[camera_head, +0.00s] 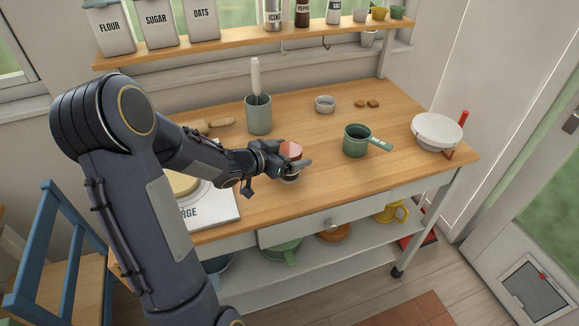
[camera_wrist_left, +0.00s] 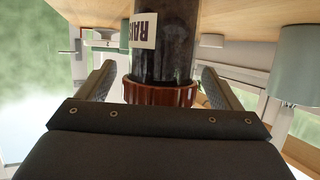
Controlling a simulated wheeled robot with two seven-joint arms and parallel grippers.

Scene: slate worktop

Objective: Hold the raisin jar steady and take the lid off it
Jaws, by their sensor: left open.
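The raisin jar (camera_wrist_left: 175,55) is a dark, see-through jar with a white label reading "RAIS". It stands on the wooden worktop near its front edge and appears inverted in the left wrist view. Its reddish-brown ribbed lid (camera_wrist_left: 160,93) is on it; the lid also shows in the head view (camera_head: 290,149). My left gripper (camera_head: 297,155) is open, with one finger on each side of the lid. In the left wrist view (camera_wrist_left: 158,80) small gaps seem to show beside the lid. The gripper partly hides the jar in the head view. My right gripper is not in view.
A grey-green crock (camera_head: 258,117) with a utensil stands behind the jar. Worktop between jar and cup is clear.

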